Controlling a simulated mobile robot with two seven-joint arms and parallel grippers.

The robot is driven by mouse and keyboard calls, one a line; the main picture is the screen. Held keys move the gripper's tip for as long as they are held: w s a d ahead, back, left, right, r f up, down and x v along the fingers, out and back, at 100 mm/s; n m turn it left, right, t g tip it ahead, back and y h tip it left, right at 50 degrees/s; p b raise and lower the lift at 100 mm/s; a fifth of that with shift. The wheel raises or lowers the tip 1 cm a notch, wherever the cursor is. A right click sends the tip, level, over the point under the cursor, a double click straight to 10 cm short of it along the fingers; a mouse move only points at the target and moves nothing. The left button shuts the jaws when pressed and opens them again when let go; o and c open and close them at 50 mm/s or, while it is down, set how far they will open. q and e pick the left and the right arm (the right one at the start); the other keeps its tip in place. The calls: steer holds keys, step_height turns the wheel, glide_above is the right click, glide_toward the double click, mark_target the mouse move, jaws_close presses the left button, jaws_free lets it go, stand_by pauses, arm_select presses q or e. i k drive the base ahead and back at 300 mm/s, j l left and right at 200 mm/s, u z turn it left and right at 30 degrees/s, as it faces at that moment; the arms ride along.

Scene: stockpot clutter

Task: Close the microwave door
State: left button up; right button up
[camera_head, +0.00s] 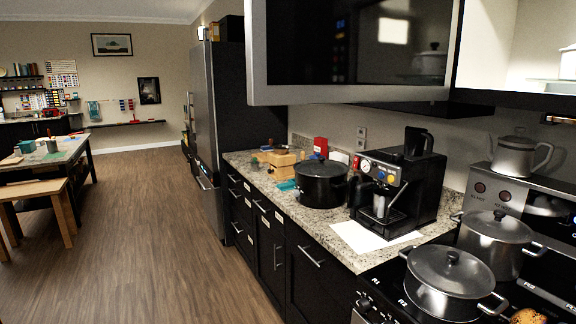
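The microwave door (350,45) stands open at the top centre. It is a dark glossy panel in a silver frame, with its inner face towards me. Its glass carries reflections, among them a pot shape and a bright square. To its right is the lit, pale microwave interior (510,45), cut off by the picture's top and right edges. A pot (568,63) shows partly inside at the far right. Neither of my grippers is in view.
Below the door, a granite counter (345,250) holds a black pot (321,182) and a coffee machine (398,188). Steel pots (450,280) stand on the stove, with a kettle (515,155) behind. A tall fridge (228,110) stands further back. The wooden floor (160,230) at left is clear.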

mark_target(297, 52)
steer(key=i+j, duration=1.7)
steer(key=i+j+z, duration=0.6)
steer(key=z, duration=2)
steer(key=l, duration=0.65)
steer(key=k, duration=0.05)
